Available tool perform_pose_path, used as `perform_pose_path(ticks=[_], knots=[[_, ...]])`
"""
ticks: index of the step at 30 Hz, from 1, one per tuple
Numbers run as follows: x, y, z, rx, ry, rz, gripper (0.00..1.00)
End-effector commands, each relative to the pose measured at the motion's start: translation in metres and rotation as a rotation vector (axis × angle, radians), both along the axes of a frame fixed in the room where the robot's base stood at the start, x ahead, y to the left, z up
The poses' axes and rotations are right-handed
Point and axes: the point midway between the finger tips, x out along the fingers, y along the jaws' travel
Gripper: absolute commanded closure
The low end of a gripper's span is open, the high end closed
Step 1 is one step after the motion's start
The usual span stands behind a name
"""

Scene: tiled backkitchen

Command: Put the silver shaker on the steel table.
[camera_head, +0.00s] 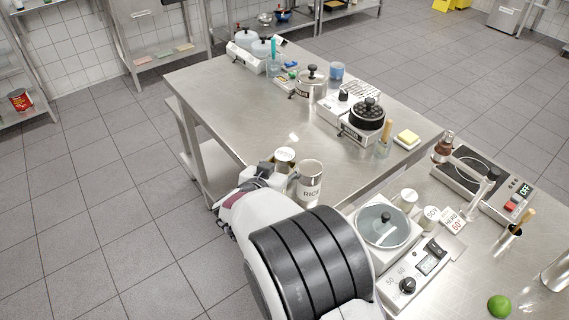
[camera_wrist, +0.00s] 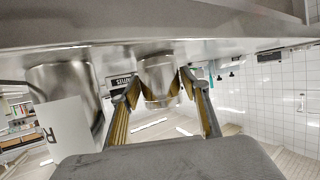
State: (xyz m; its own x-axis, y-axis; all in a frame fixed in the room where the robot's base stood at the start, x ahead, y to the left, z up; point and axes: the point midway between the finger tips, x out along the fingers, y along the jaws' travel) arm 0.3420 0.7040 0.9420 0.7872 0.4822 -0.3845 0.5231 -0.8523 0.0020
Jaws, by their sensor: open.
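The silver shaker (camera_head: 285,161) stands upright on the near part of the steel table (camera_head: 225,120), left of a steel pitcher. In the wrist view, which is upside down, the shaker (camera_wrist: 158,82) appears between my two fingers, its base at the table surface. My gripper (camera_head: 268,170) is low beside the shaker, partly hidden by my arm in the head view. In the wrist view my gripper (camera_wrist: 159,88) is open, with a finger on each side of the shaker. Whether either finger touches it is hard to tell.
The steel pitcher (camera_head: 311,180), labelled RICE, stands close right of the shaker; it also shows in the wrist view (camera_wrist: 65,90). The table's left part is clear.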

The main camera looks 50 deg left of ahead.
Motion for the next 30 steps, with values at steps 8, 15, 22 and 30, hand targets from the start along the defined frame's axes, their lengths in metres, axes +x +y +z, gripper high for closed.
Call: perform_pose_path(ticks=[8,15,22,30], knots=[[-0.026,-0.014,0.014,0.002,-0.001,0.002,0.55],[-0.054,-0.031,0.027,0.002,-0.001,0.001,0.55],[-0.076,-0.046,0.038,0.002,-0.001,0.001,0.55],[-0.087,-0.053,0.043,0.002,-0.001,0.001,0.55]])
